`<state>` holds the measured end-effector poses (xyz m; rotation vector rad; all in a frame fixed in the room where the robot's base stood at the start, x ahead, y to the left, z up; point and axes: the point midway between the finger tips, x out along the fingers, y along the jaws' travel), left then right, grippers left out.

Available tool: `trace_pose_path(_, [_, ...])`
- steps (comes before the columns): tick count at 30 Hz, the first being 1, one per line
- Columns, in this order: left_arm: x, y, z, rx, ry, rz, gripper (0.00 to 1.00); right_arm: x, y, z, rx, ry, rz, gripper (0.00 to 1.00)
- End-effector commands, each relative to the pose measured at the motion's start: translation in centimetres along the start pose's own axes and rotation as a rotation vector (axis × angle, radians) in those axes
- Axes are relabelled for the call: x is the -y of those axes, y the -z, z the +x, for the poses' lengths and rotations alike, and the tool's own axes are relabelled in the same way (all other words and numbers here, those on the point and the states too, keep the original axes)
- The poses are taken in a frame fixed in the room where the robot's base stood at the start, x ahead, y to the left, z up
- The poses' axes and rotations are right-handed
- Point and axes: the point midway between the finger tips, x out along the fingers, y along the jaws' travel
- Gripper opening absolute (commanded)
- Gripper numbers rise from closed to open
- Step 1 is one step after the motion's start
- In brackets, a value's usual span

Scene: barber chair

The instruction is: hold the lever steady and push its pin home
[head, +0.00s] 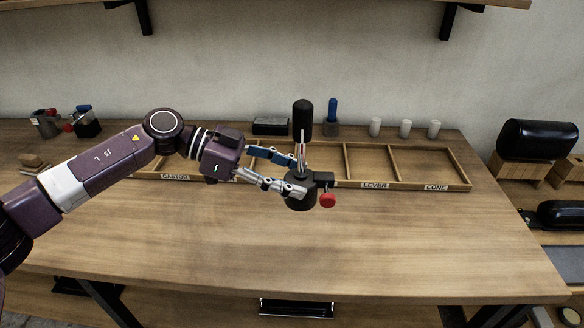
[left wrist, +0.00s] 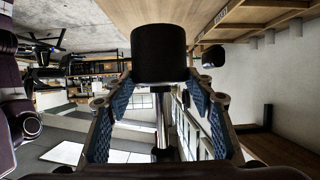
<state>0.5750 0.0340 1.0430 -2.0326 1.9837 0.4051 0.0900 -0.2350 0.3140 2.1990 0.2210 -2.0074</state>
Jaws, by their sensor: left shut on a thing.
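The lever (head: 302,118) stands upright, with a thick black grip on top and a thin metal rod below. Its rod runs down to a black holder (head: 300,202) with a red knob (head: 328,200) on the right. My left gripper (head: 300,176) comes in from the left and is shut on the lever, just above the holder. The left wrist view is upside down; the black holder (left wrist: 158,55) fills its top middle and the rod shows between the fingers (left wrist: 160,115). I cannot make out the pin. My right gripper is not in view.
The front table (head: 200,245) is clear.

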Motion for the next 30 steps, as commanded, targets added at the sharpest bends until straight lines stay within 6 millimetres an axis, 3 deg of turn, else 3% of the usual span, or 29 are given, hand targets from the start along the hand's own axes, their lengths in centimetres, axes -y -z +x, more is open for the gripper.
trace_pose_path(30, [0.0,-6.9,2.9,-0.004,0.001,0.000,0.02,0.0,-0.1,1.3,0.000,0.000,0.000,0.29])
